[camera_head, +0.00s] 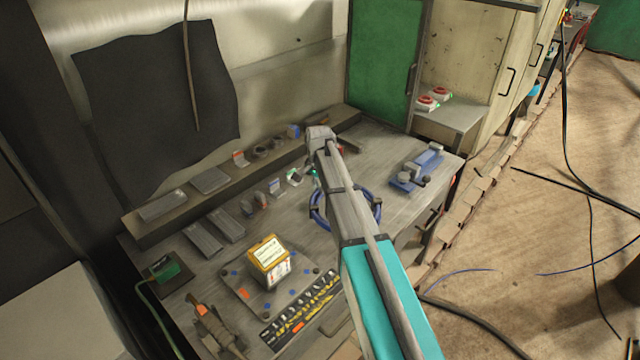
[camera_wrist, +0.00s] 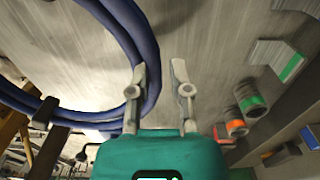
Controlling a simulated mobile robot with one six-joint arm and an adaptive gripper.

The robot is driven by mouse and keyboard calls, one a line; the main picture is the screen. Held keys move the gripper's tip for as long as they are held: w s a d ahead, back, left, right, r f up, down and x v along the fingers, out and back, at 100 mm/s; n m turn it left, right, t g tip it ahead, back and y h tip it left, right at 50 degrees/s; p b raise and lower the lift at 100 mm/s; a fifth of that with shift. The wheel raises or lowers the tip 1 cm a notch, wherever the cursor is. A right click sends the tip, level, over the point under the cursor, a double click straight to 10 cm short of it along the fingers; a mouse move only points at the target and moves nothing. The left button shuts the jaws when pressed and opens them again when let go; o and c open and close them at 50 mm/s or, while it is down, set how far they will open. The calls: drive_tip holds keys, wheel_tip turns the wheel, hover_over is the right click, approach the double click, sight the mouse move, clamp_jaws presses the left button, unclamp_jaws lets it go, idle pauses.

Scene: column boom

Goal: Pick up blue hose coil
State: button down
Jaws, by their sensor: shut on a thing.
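The blue hose coil (camera_head: 317,212) is a dark blue ring with dark ties, seen over the right part of the workbench (camera_head: 330,257). My arm covers its middle in the head view. In the wrist view the coil (camera_wrist: 104,20) curves from the top down past the left finger and round to the left. My gripper (camera_wrist: 160,80) is shut on the coil's strands at the left finger. A gap shows between the fingertips. The head view hides the fingers behind my arm. I cannot tell whether the coil is clear of the bench.
A yellow-topped box (camera_head: 268,260) stands on a plate at the bench front. A blue vise-like tool (camera_head: 416,168) sits right of the coil. Small boxes and rolls line the back ledge (camera_head: 200,195). A green cabinet panel (camera_head: 385,55) stands behind. Cables lie on the floor at right.

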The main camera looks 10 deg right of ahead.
drive_tip(key=s+a+r+p, duration=0.1)
drive_tip(key=s+r+p, duration=0.1)
drive_tip(key=s, duration=0.1)
drive_tip(key=s+a+r+p, duration=0.2)
drive_tip(key=s, duration=0.2)
drive_tip(key=s+a+r+p, duration=0.1)
drive_tip(key=s+r+p, duration=0.1)
drive_tip(key=s+r, duration=0.1)
drive_tip(key=shift+s+a, duration=0.2)
drive_tip(key=shift+s, duration=0.05)
idle(0.3)
